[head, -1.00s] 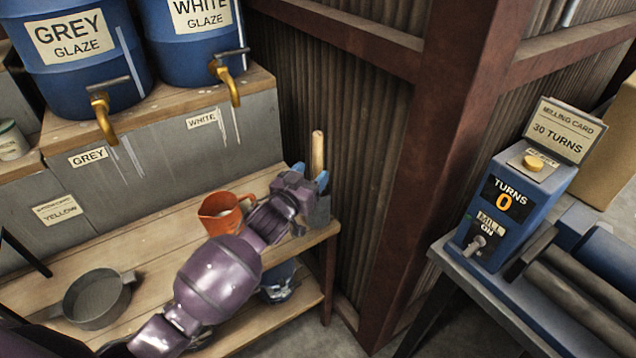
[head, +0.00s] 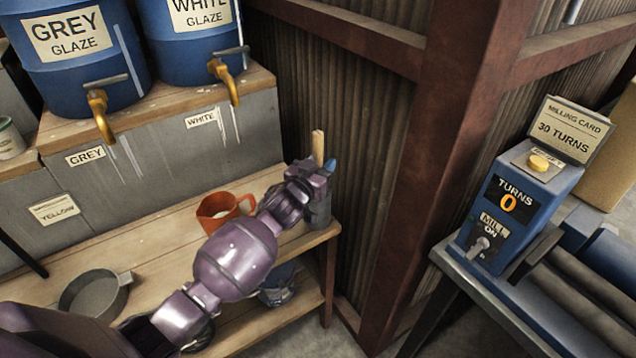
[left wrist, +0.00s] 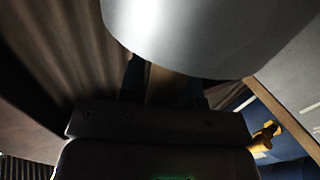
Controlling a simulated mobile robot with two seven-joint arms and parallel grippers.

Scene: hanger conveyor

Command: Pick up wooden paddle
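The wooden paddle (head: 318,145) stands upright in a grey holder (head: 318,212) at the right end of the wooden bench. Only its pale round handle top shows above my left gripper (head: 322,170). A blue fingertip is just right of the handle; the other finger is hidden by the wrist. In the left wrist view the left gripper's fingers (left wrist: 162,82) are dark, with a brownish strip between them. I cannot tell whether they are closed on the handle. A large pale rounded surface covers the top of that view. My right gripper is not in view.
An orange jug (head: 222,212) stands left of the holder on the bench (head: 170,245), with a grey pan (head: 95,297) further left. Blue glaze barrels (head: 70,60) with brass taps stand above. A corrugated wall and red post rise behind. A mill counter box (head: 512,210) is at right.

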